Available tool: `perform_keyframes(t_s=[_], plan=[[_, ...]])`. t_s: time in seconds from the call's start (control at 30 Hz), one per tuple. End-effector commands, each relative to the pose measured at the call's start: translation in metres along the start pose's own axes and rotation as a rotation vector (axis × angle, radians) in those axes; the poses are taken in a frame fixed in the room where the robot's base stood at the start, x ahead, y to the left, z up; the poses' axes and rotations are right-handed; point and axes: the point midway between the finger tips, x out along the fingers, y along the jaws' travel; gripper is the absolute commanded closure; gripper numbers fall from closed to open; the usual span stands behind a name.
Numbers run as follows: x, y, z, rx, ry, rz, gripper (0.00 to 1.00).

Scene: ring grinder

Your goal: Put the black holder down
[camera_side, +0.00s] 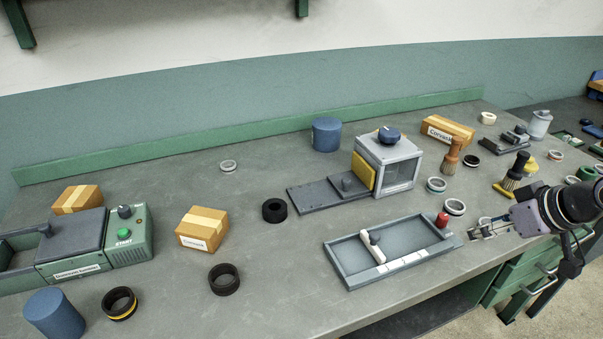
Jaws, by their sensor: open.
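My gripper (474,234) is at the right front of the bench, its fingers pointing left. It is open, and I see no black piece between the fingers. A small light ring (485,223) is right by the fingers; I cannot tell whether they touch it. Several black ring-shaped pieces sit on the bench, and I cannot tell which is the black holder. One black ring (275,210) is near the middle, one black ring (224,279) is at the front left, and one with a yellow band (119,303) is farther left. All are well away from my gripper.
A grey tray (345,272) with a white-and-grey tool lies left of my gripper. Behind it stands a grey machine (390,165) with a blue knob. Brushes (453,155), rings and a box (447,130) crowd the right. A green START machine (128,235) is left.

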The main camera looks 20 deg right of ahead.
Motion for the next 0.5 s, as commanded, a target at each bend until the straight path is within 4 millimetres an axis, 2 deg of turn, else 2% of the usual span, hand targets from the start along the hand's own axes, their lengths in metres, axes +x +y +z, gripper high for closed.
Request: perform_keyframes(t_s=[0.17, 0.37, 0.5], plan=[[0.002, -0.004, -0.011, -0.108, -0.012, 0.012, 0.32], [0.014, -0.019, -0.05, -0.48, -0.053, 0.06, 0.32], [0.029, -0.036, -0.08, -0.773, -0.085, 0.103, 0.32]])
